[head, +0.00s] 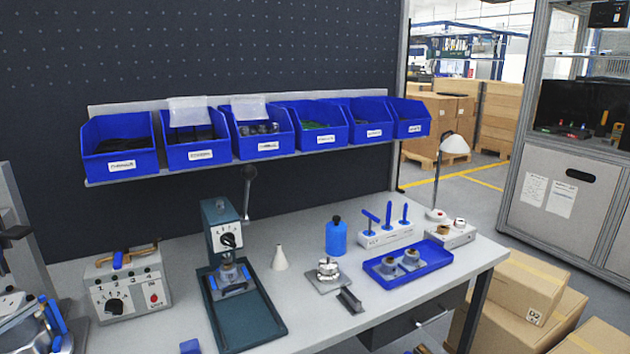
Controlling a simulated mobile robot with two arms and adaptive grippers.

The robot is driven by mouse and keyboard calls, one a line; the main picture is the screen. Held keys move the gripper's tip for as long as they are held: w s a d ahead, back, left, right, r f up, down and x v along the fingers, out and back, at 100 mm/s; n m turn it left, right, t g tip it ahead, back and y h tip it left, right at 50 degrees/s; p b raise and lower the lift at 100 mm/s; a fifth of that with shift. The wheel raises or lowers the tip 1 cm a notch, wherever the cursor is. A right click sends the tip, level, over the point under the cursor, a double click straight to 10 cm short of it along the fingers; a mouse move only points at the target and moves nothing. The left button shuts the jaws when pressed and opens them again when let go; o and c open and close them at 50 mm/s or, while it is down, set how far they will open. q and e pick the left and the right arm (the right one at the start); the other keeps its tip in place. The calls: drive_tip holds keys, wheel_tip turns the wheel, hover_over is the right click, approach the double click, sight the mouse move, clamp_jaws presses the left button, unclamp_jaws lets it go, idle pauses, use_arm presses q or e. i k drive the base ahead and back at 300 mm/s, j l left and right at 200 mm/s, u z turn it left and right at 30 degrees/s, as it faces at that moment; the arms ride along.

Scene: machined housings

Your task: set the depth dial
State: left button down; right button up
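A dark green bench press (222,228) stands on the table left of centre. Its head carries a white scale plate with a black round dial (228,240); the pointer setting is too small to read. A lever with a black ball end rises behind the head. Under the head, a metal part sits in a fixture with blue clamps (232,284) on the green base plate (248,318). A grey control box (128,290) to its left has another black knob (115,306) with marks around it and a red button. Neither of my grippers can be made out.
A blue tray (436,263) with metal housings, a blue bottle (336,237), a white cone (279,258) and a plate with a metal part (328,275) stand right of the press. Blue bins (120,150) hang above. A metal device with blue parts (45,325) fills the lower left.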

sight(227, 239)
drive_tip(key=i+l+u, duration=0.15)
drive_tip(key=l, duration=0.15)
drive_tip(key=i+l+u, duration=0.15)
drive_tip(key=l, duration=0.15)
drive_tip(key=i+l+u, duration=0.15)
drive_tip(key=l, duration=0.15)
drive_tip(key=i+l+u, duration=0.1)
drive_tip(key=l, duration=0.25)
